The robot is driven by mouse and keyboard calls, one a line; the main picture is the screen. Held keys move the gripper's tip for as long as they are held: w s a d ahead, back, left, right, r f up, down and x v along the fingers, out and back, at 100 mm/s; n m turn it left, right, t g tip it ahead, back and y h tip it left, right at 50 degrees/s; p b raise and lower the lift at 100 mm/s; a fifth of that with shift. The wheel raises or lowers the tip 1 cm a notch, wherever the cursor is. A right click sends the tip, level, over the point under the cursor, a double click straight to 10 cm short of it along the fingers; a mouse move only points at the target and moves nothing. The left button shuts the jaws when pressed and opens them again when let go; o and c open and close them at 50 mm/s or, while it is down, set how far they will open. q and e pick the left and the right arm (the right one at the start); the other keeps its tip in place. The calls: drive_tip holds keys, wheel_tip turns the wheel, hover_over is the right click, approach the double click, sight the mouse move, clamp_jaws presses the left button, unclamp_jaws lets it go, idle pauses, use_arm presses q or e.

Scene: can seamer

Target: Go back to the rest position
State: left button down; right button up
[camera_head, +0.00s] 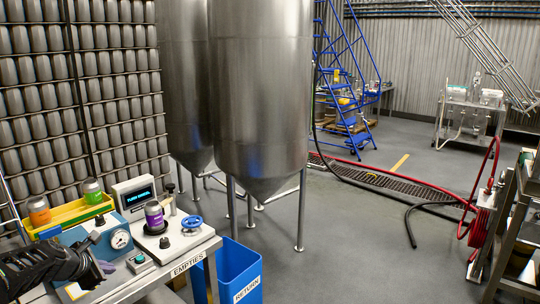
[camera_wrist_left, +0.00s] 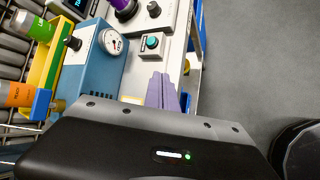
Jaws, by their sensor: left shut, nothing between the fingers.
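My left gripper (camera_head: 106,267) comes in from the lower left of the head view, over the front edge of the bench. In the left wrist view its two fingers (camera_wrist_left: 162,92) are together with nothing between them. It is near the blue gauge box (camera_head: 100,241) and the small box with a green button (camera_head: 139,261), apart from the cans. A purple can (camera_head: 154,214) stands upright on the white seamer base (camera_head: 178,240). My right gripper is not in view.
An orange can (camera_head: 39,211) and a green can (camera_head: 92,190) are at the yellow bin (camera_head: 66,214). A display (camera_head: 135,195) and a blue handwheel (camera_head: 192,223) are on the bench. A blue return bin (camera_head: 236,270) stands beside it. Steel tanks (camera_head: 262,90) stand behind.

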use_arm(q)
drive_tip(key=s+d+f+m+g+y, duration=0.1)
drive_tip(key=d+f+m, duration=0.3)
drive_tip(key=f+m, duration=0.55)
drive_tip(key=s+d+f+m+g+h, duration=0.1)
drive_tip(key=s+d+f+m, duration=0.35)
drive_tip(key=d+f, duration=0.4)
drive_tip(key=s+d+f+m+g+h, duration=0.1)
drive_tip(key=s+d+f+m, duration=0.3)
drive_tip(key=d+f, duration=0.45)
drive_tip(key=s+d+f+m+g+h, duration=0.1)
drive_tip(key=s+d+f+m+g, duration=0.1)
drive_tip(key=s+d, duration=0.8)
drive_tip(key=s+d+f+m+g+h, duration=0.2)
drive_tip(key=s+d+f+m, duration=0.3)
drive_tip(key=s+d, duration=0.5)
drive_tip(key=s+f+g, duration=0.1)
drive_tip(key=s+f, duration=0.1)
drive_tip(key=s, duration=0.3)
drive_tip(key=shift+s+d+g, duration=0.3)
drive_tip(key=shift+s+d, duration=0.1)
drive_tip(key=c, duration=2.2)
unclamp_jaws()
